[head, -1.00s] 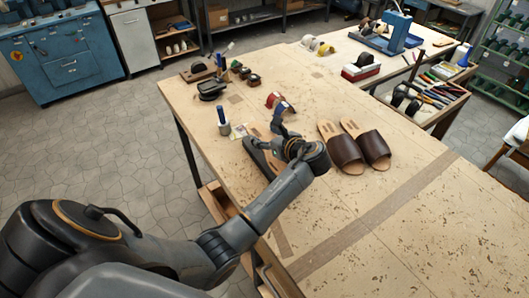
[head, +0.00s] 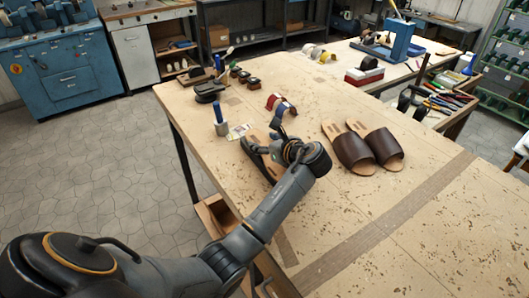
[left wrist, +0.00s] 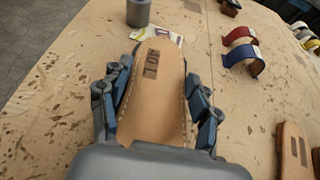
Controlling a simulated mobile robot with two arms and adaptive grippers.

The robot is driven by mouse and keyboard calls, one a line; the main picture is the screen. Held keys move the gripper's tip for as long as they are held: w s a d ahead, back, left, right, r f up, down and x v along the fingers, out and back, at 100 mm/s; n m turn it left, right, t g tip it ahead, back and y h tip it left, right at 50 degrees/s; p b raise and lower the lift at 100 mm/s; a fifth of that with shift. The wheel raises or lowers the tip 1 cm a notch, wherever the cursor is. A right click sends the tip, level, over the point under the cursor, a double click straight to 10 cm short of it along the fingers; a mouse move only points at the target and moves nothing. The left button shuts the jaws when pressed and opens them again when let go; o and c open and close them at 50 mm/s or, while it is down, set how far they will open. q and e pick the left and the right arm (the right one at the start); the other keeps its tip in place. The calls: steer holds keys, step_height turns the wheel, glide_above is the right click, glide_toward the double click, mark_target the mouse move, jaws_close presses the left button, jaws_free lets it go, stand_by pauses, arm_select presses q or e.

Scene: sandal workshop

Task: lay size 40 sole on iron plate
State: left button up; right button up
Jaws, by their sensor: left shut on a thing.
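A tan leather sole (left wrist: 158,95) with stitching along its edge and a dark stamp, which seems to read 40 upside down, lies between my left gripper's blue-grey fingers (left wrist: 158,108) in the left wrist view. My left gripper (head: 272,148) is shut on this sole, over the workbench (head: 400,215) in the head view. The sole (head: 264,162) is partly hidden there by the hand. I cannot tell whether it touches the bench. I cannot tell which thing is the iron plate. My right gripper is not in view.
Two brown-strapped sandals (head: 368,150) lie right of the gripper. A red strap (head: 272,101) and a blue strap (head: 288,108) lie beyond it. A grey pot with a blue-handled tool (head: 221,125) stands left, near a small card (head: 239,131). The bench's front right is clear.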

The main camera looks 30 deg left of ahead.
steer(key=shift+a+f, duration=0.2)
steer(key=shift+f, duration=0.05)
arm_select(q)
steer(key=shift+f, duration=0.15)
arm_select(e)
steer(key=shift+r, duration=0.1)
arm_select(q)
steer(key=o, duration=1.2)
steer(key=v, duration=1.2)
steer(key=shift+s+b, duration=0.15)
steer(key=shift+b, duration=0.25)
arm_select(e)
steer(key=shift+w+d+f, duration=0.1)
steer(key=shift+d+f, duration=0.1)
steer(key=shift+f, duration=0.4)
